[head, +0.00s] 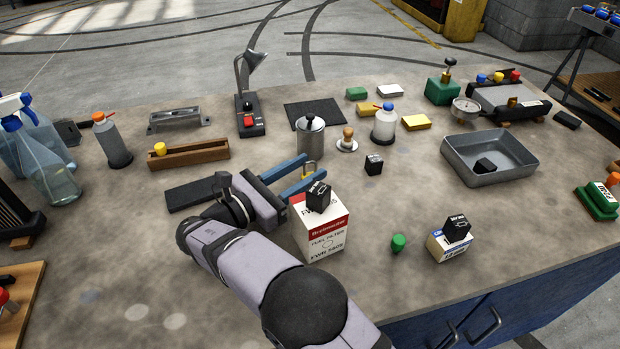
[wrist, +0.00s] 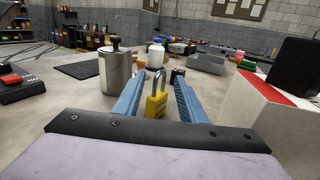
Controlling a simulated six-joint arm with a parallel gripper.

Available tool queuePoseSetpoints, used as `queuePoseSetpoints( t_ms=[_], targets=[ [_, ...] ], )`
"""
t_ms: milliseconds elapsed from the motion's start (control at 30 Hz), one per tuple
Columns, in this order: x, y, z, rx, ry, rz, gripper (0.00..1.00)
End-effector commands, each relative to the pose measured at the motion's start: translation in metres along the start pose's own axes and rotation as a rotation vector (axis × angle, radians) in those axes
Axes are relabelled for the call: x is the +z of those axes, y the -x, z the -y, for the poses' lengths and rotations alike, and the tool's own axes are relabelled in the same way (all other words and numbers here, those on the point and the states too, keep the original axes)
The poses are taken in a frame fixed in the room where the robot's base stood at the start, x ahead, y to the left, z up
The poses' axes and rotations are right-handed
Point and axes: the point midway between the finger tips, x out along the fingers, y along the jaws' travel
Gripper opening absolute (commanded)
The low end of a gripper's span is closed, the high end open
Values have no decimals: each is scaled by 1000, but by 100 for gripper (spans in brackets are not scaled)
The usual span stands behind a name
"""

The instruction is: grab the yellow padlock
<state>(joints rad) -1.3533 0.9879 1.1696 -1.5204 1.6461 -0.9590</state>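The yellow padlock (wrist: 156,104) stands on the table, its grey shackle pointing up. In the wrist view it shows between the two blue fingers of my gripper (wrist: 157,92), with a gap visible on both sides. In the head view my gripper (head: 301,173) is open, low over the table, and the padlock (head: 308,169) shows between the fingers near their tips, partly hidden by the nearer finger. The padlock's lower part is partly hidden in both views.
A metal canister (head: 310,141) stands just behind the fingers. A fuel filter box (head: 321,228) with a black relay (head: 318,196) on top stands close in front. Another black relay (head: 374,164) lies to the right. A grey metal tray (head: 452,158) is farther right.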

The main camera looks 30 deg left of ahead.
Motion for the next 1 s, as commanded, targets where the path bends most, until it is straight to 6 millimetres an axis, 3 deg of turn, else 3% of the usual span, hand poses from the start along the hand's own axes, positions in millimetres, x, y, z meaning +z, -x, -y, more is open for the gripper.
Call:
queuePoseSetpoints(
  t_ms=[300, 633, 800, 1000],
  targets=[
    [1, -41, 1, -2, 1, 0, 37],
    [0, -46, 0, 0, 0, 0, 37],
    [0, -45, 0, 0, 0, 0, 0],
    [0, -45, 0, 0, 0, 0, 0]
  ],
)
